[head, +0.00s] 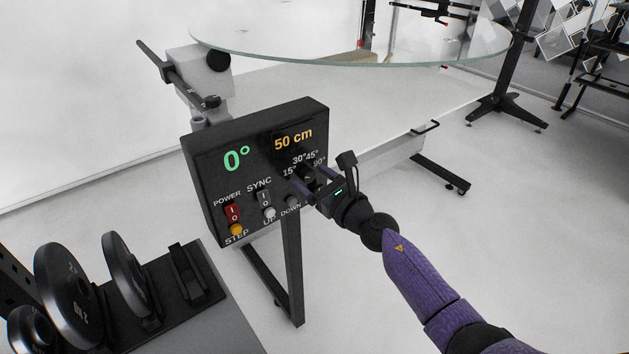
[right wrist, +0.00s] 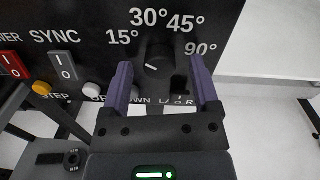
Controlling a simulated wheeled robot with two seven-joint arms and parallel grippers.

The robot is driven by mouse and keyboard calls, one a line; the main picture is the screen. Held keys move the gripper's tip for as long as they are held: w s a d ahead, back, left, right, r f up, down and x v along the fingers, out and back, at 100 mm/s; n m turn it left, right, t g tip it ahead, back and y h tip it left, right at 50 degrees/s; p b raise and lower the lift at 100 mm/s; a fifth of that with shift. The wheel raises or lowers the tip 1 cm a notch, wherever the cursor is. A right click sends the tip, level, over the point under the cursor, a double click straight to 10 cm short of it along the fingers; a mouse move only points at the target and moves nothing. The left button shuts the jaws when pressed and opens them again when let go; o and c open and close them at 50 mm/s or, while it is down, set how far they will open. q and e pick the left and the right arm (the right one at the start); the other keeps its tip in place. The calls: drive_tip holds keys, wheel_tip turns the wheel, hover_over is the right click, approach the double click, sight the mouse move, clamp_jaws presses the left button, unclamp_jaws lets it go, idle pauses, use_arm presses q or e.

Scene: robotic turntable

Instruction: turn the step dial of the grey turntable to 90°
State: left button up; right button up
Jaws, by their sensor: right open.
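The black control panel (head: 208,208) of the turntable stands left of centre in the head view, reading 0° in green and 50 cm in orange. The step dial (right wrist: 157,59) is a dark round knob below the labels 15°, 30°, 45° and 90°. Its white mark lies at the lower left, on the 15° side. My right gripper (head: 314,181) is open in front of the panel; its purple fingers (right wrist: 160,72) show on either side of the dial in the right wrist view. I cannot tell whether they touch it. My gripper mostly hides the dial in the head view. My left gripper is not in view.
The red POWER switch (head: 233,213), grey SYNC switch (head: 264,198) and yellow STEP button (head: 236,229) sit left of the dial. A round glass top (head: 400,60) spans above. Weight plates (head: 68,290) stand on a rack at lower left.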

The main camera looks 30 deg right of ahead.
drive_tip(key=c, duration=0.5)
clamp_jaws()
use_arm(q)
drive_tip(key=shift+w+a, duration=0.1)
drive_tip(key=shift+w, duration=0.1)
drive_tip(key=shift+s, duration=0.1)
